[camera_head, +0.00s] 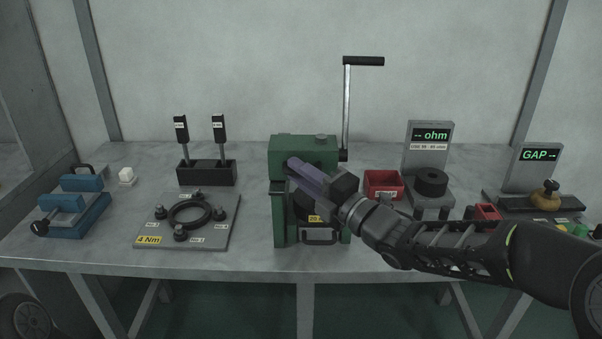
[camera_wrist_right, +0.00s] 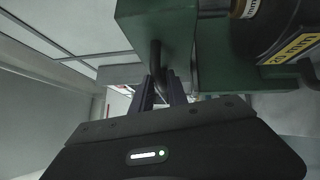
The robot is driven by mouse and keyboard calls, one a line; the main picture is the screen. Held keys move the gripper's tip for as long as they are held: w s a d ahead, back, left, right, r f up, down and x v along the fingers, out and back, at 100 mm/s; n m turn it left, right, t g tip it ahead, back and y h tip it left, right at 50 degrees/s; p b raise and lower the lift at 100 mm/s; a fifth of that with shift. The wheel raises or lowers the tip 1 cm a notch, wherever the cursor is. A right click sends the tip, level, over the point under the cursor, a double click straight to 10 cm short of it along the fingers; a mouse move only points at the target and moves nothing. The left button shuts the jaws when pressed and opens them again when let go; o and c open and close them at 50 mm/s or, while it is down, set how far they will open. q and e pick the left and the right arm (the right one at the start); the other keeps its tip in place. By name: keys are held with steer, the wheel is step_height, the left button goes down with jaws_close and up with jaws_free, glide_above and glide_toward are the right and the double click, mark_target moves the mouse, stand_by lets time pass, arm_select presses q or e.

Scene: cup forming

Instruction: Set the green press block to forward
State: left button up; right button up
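The green press block (camera_head: 304,144) stands at the middle of the bench, with a tall crank (camera_head: 347,105) at its right side. In the right wrist view its green body (camera_wrist_right: 160,22) is close above the fingers. A dark rod-like handle (camera_wrist_right: 156,62) hangs from the body there. My right gripper (camera_head: 292,165) reaches to the press's upper left front. In the wrist view its two fingers (camera_wrist_right: 162,90) are around or just beside the handle's lower end. Whether they grip it cannot be told. My left gripper is not in view.
A plate with a black ring (camera_head: 190,211) and a black stand (camera_head: 206,173) lie left of the press. A blue vise (camera_head: 75,212) is at far left. A red bin (camera_head: 383,186), an ohm meter (camera_head: 430,140) and a gap gauge (camera_head: 535,160) stand to the right.

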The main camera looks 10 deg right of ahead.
steer(key=shift+d, duration=0.1)
steer(key=v, duration=0.7)
steer(key=shift+s+b, duration=0.35)
steer(key=shift+d+f, duration=0.15)
